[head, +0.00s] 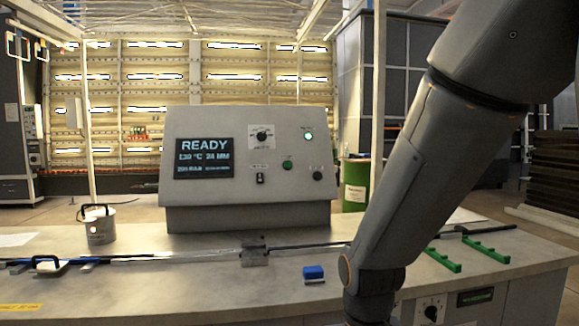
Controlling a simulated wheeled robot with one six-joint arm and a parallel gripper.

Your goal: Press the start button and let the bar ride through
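A grey control console (247,118) stands on the worktable. Its screen (204,157) reads READY with smaller lines below. A green button (287,165) sits on the panel's right half, with a dark button (317,175) to its right. No label on the green button is readable. I cannot tell bar from track. My arm comes down at the right, in front of the table; its gripper is out of view below the frame.
A lidded grey pot (98,226) stands left of the console. Green rests (442,260) are at the right. A white block with a dark handle (49,265) is at the left. The table front is mostly clear.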

